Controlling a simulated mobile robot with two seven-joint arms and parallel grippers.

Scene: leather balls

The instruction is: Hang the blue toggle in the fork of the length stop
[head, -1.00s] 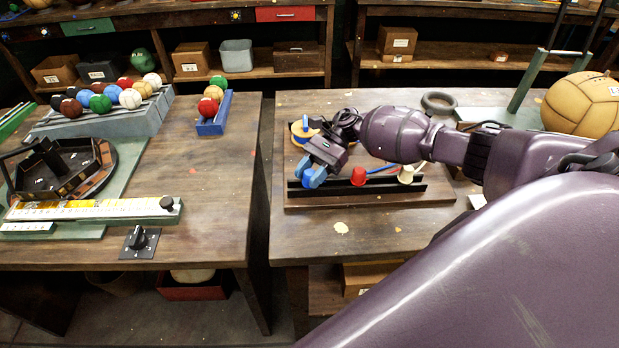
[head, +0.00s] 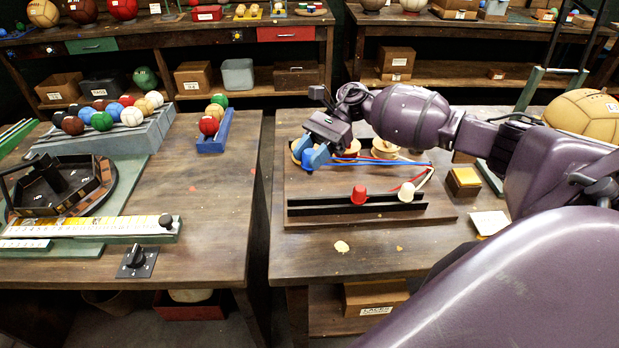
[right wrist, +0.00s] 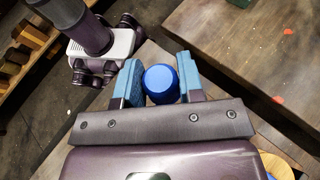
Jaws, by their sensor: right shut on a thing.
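My right gripper (head: 313,160) is shut on the blue toggle (right wrist: 162,84), which sits between its blue fingers in the right wrist view. In the head view the fingers mostly hide the toggle, and it is held above the left part of the wooden board (head: 440,207). A blue cord (head: 400,163) runs rightward from near the gripper. The red toggle (head: 360,194) and the white toggle (head: 406,192) stand in the black rail (head: 330,207). I cannot make out the fork of the length stop with certainty. My left gripper is not in view.
Wooden spools (head: 385,148) stand behind the rail, close to my right gripper. A yellow-topped block (head: 463,181) and a paper card (head: 489,222) lie to the right. A gap separates this bench from the left bench (head: 215,205). The bench front is mostly clear.

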